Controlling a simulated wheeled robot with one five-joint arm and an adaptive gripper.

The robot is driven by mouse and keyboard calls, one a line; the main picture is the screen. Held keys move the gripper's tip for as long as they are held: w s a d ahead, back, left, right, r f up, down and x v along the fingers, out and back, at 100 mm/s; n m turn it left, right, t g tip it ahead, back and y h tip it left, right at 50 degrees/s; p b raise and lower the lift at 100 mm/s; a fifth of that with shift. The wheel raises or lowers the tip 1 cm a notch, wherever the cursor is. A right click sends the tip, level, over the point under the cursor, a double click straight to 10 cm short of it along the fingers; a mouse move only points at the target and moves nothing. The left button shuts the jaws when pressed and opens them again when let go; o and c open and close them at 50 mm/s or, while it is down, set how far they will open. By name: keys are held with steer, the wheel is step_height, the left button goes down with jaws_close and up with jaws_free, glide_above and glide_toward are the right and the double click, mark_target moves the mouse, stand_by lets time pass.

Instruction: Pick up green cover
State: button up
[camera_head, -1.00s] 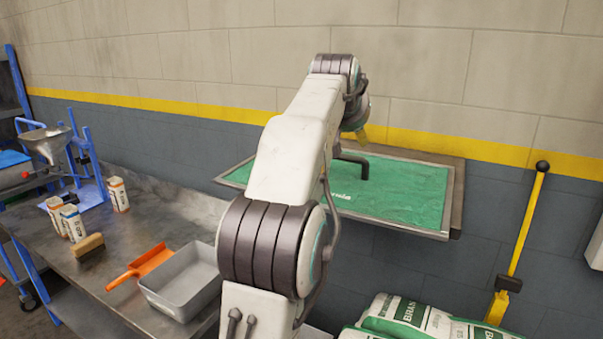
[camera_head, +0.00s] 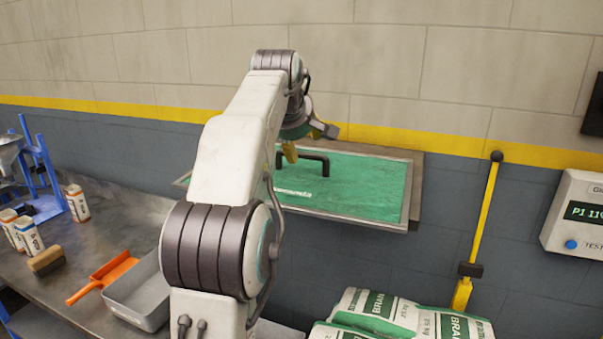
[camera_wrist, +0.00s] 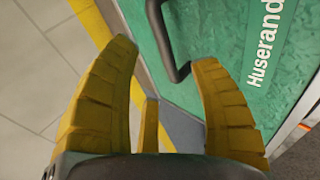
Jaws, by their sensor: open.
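The green cover (camera_head: 365,195) is a flat green panel with white lettering and a grey metal rim, in front of the wall in the head view. A dark bar handle (camera_head: 316,158) stands up from it. My gripper (camera_head: 309,142) has yellow fingers and is open and empty just above the handle, partly behind my arm. In the wrist view, the green cover (camera_wrist: 215,30) fills the upper right. The handle (camera_wrist: 166,45) shows between and beyond the tips of my gripper (camera_wrist: 164,54). I cannot tell whether a finger touches it.
Printed sacks (camera_head: 385,315) lie below the cover. A yellow lever (camera_head: 482,225) and a display box (camera_head: 580,215) are at right.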

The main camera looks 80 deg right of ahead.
mark_target(302, 153)
steer(key=shift+p+x, duration=1.6)
steer(key=shift+x, duration=1.95)
steer(key=shift+a+f, duration=0.1)
steer(key=shift+f, duration=0.05)
steer(key=shift+c, duration=0.3)
jaws_close()
